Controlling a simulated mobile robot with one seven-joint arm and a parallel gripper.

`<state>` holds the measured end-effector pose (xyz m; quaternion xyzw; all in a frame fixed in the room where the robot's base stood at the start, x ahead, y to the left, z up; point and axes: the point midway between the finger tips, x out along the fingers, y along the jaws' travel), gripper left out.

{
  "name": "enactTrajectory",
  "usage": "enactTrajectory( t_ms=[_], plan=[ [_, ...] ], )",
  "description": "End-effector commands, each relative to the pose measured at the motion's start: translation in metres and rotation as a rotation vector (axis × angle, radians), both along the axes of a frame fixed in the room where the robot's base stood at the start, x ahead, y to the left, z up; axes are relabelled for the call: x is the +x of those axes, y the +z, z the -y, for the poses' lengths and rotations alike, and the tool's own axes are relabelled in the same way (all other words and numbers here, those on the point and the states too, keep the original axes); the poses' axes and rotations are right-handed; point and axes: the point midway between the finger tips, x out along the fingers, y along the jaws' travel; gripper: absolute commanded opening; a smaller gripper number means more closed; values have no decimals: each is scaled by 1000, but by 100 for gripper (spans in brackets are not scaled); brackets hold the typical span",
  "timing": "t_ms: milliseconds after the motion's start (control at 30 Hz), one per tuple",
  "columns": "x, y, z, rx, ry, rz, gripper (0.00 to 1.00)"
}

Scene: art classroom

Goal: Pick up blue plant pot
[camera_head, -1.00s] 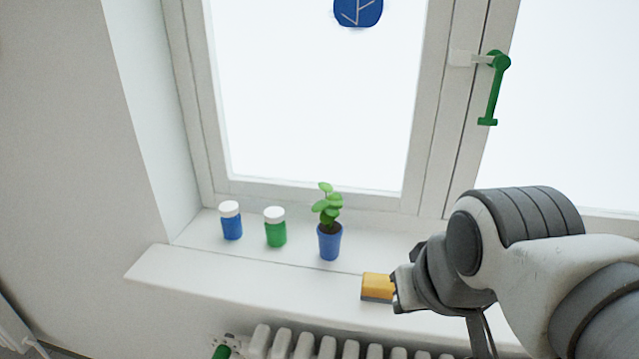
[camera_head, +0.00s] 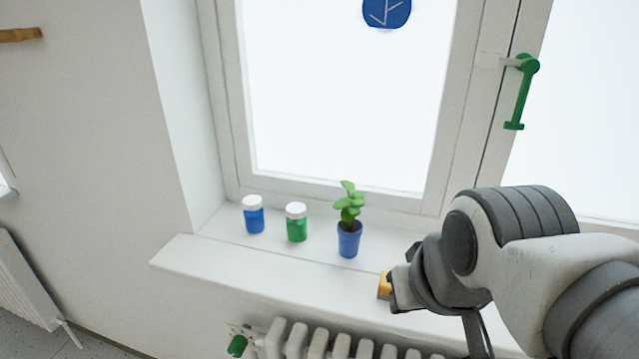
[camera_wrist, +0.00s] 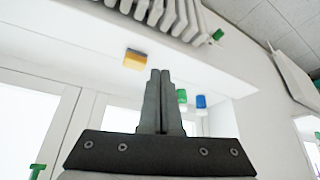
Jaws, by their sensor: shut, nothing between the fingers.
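The blue plant pot (camera_head: 348,243) stands upright on the white windowsill (camera_head: 215,268) in the head view, with a small green plant (camera_head: 348,205) in it. My gripper (camera_head: 391,293) is to the right of the pot and nearer the sill's front edge, apart from it. In the wrist view, which looks upside down, my gripper's fingers (camera_wrist: 160,73) are together with nothing between them. I cannot make out the pot there; the fingers may hide it.
A blue jar (camera_head: 254,218) and a green jar (camera_head: 296,225) with white lids stand left of the pot. A yellow sponge-like block (camera_head: 384,288) is partly hidden by my gripper; it shows fully in the wrist view (camera_wrist: 135,59). A radiator (camera_head: 315,344) is below the sill.

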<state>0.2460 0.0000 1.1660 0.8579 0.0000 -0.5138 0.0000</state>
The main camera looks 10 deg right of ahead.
Motion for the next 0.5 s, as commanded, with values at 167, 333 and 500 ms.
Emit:
enactTrajectory(
  t_ms=[167, 333, 500],
  plan=[
    [7, -7, 2, -4, -7, 20, 27],
    [44, -36, 16, -32, -38, 143, 58],
    [97, -65, 26, -51, -50, 344, 88]
  ],
)
